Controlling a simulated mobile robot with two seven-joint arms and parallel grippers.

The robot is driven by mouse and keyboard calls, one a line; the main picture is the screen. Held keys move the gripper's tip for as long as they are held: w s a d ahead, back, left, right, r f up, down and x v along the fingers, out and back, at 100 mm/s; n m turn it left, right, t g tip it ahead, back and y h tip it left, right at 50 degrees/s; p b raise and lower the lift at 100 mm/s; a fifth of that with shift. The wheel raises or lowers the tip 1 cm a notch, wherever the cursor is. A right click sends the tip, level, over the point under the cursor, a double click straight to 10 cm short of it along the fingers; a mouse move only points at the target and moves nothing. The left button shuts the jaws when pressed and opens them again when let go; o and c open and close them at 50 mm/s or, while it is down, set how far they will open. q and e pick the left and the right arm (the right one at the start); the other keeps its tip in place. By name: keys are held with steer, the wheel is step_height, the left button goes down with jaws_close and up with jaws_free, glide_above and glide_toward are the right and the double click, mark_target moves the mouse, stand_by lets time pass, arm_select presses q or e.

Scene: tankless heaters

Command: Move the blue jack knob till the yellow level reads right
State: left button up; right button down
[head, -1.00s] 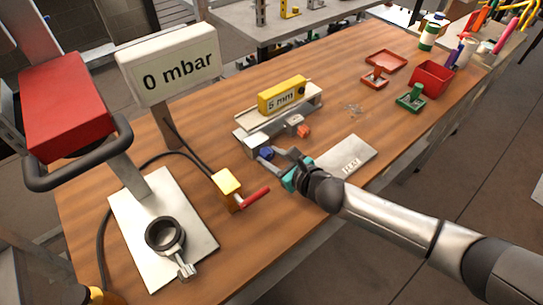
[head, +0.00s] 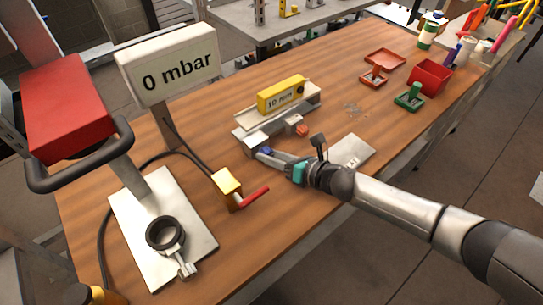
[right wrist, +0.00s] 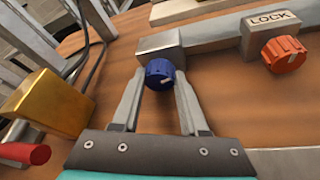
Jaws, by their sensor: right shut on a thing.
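The yellow level (head: 281,95) sits on a grey metal rail fixture on the wooden table and its display reads "10 mm". The blue jack knob (head: 264,151) is at the near left end of the fixture. In the right wrist view the blue knob (right wrist: 160,74) has a pale pointer mark and lies between my fingertips. My right gripper (head: 272,157) is shut on the blue knob. An orange knob (right wrist: 285,54) under a "LOCK" label is to its right; it also shows in the head view (head: 301,129). My left gripper is not in view.
A "0 mbar" display (head: 178,77) and a yellow box with a red lever (head: 228,186) stand left of the fixture. A flat metal plate (head: 352,150) lies right, near my right arm. Red and green items, including a red bin (head: 432,78), are at the far right.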

stand_by(0.3)
steer(key=shift+c, duration=2.2)
jaws_free()
